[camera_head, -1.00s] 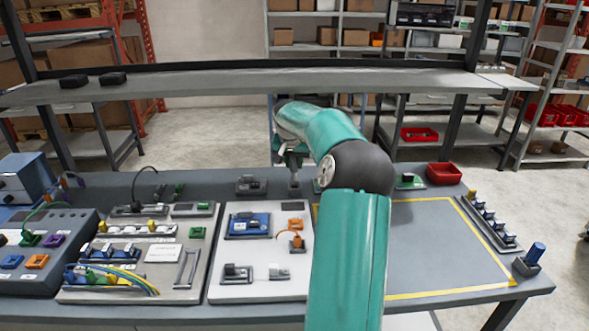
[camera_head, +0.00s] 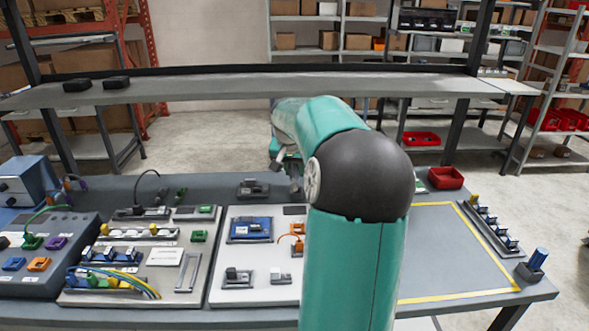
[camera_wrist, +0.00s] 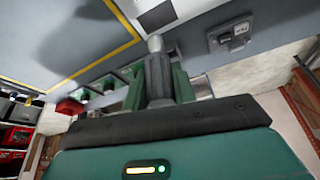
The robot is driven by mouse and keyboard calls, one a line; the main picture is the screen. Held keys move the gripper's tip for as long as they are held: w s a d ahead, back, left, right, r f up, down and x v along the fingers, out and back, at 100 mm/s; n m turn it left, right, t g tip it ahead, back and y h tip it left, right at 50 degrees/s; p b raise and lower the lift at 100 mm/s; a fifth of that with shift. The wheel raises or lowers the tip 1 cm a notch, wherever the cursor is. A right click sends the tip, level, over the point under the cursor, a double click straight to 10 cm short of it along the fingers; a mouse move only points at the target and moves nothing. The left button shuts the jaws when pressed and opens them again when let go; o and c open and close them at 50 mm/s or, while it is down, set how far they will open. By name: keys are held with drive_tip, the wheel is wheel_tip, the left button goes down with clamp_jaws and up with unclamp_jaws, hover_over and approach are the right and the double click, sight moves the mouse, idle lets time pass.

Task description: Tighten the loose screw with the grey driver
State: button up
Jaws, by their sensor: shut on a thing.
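My gripper (camera_wrist: 157,88) shows in the wrist view with its green fingers shut around a grey cylindrical tool, which looks like the grey driver (camera_wrist: 157,72). Its light rounded end (camera_wrist: 155,43) sticks out past the fingers, over the bench. In the head view my arm's elbow hides most of the gripper, at the back of the bench near a grey device (camera_head: 253,188). I cannot make out the loose screw in either view; part of the white panel (camera_head: 232,293) is hidden behind my arm.
A blue-handled tool (camera_head: 538,258) stands in a holder at the right corner. A red bin (camera_head: 445,178) sits at the back right. The yellow-bordered area (camera_head: 450,245) looks clear where visible. A panel with cables (camera_head: 112,280) lies left. A shelf (camera_head: 240,84) spans behind the bench.

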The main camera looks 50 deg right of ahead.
clamp_jaws()
drive_tip(key=shift+r, duration=2.5)
drive_tip(key=shift+f, duration=0.1)
